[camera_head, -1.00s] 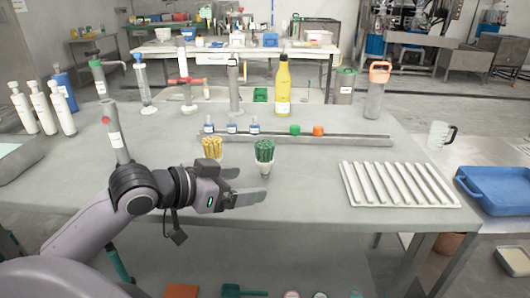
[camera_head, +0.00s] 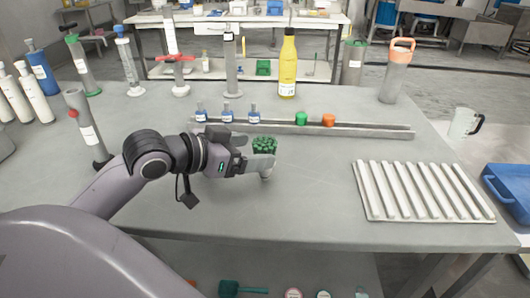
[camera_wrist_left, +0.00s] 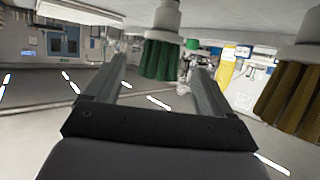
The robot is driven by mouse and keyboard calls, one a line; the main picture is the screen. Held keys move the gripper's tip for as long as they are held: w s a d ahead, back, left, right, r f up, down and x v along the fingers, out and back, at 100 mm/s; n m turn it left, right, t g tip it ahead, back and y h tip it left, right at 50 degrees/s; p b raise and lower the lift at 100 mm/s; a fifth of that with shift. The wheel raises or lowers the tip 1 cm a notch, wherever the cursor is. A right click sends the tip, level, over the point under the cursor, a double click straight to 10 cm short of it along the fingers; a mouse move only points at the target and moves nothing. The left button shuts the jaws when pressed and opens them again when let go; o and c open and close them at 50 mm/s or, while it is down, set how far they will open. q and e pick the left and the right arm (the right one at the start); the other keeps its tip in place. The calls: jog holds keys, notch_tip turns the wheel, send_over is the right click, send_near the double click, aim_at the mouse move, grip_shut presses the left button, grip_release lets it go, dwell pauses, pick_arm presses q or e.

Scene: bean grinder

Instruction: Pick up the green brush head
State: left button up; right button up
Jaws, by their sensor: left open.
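The green brush head (camera_head: 264,145) stands on the grey table, bristles up, with its pale base partly hidden by a finger. My left gripper (camera_head: 254,156) is open and level, reaching in from the left with its fingers at the brush. In the left wrist view, which looks upside down, the green brush head (camera_wrist_left: 160,58) shows between the two open fingers (camera_wrist_left: 155,85), beyond or near their tips. I cannot tell whether they touch it. My right gripper is not in view.
A yellow-brown brush head (camera_wrist_left: 285,95) is close beside the fingers in the left wrist view; my gripper hides it in the head view. A rail (camera_head: 350,130) with small bottles lies behind. A white ribbed tray (camera_head: 420,190) stands right. The table between is clear.

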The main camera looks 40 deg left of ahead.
aim_at(270, 148)
pick_arm(q)
jog(key=shift+x, duration=2.9)
jog(key=shift+r, duration=0.1)
jog(key=c, duration=1)
